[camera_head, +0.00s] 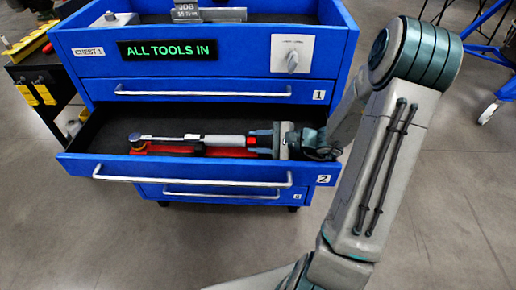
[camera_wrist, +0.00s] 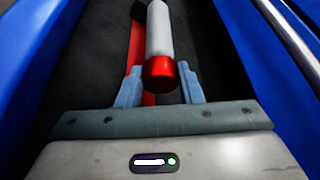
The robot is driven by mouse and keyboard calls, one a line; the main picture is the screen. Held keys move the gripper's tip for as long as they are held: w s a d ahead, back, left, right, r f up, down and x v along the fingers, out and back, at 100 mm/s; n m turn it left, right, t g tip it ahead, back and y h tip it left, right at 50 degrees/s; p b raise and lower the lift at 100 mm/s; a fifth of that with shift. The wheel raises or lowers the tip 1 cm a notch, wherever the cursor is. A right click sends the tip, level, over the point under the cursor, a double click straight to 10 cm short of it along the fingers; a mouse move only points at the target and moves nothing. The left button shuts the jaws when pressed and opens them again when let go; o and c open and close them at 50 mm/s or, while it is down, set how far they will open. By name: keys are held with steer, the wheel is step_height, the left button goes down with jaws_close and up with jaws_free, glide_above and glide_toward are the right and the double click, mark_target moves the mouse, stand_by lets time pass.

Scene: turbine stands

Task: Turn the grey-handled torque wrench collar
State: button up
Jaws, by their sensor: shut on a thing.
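The torque wrench lies in the open second drawer in the head view, with its dark round head at the left and its grey handle (camera_head: 225,141) to the right. The red collar (camera_head: 251,141) is at the handle's right end, beside my gripper (camera_head: 262,141). In the wrist view the pale grey handle (camera_wrist: 159,32) runs away from me and the red collar (camera_wrist: 160,74) is nearest. My gripper's fingers (camera_wrist: 160,84) stand on either side of the collar and are shut on it. The collar's underside is hidden.
The open drawer's dark floor (camera_head: 110,128) holds a red holder (camera_head: 170,150) under the wrench. Blue drawer walls (camera_wrist: 28,55) rise close on both sides of my gripper. The chest (camera_head: 215,65) has a lit "ALL TOOLS IN" sign and a knob panel (camera_head: 291,54) above.

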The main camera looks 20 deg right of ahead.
steer(key=shift+n+b, duration=0.3)
steer(key=shift+b, duration=0.1)
steer(key=o, duration=1)
steer(key=shift+r, duration=0.45)
steer(key=s+d+r+p, duration=0.1)
steer(key=s+d+r, duration=0.1)
steer(key=d+r, duration=0.1)
steer(key=s+d+r+p, duration=0.1)
steer(key=s+d+r, duration=0.1)
steer(key=d+r, duration=0.1)
steer(key=s+d+r+p, duration=0.1)
steer(key=s+d+r, duration=0.1)
steer(key=d+r, duration=0.2)
steer(key=shift+s, duration=0.2)
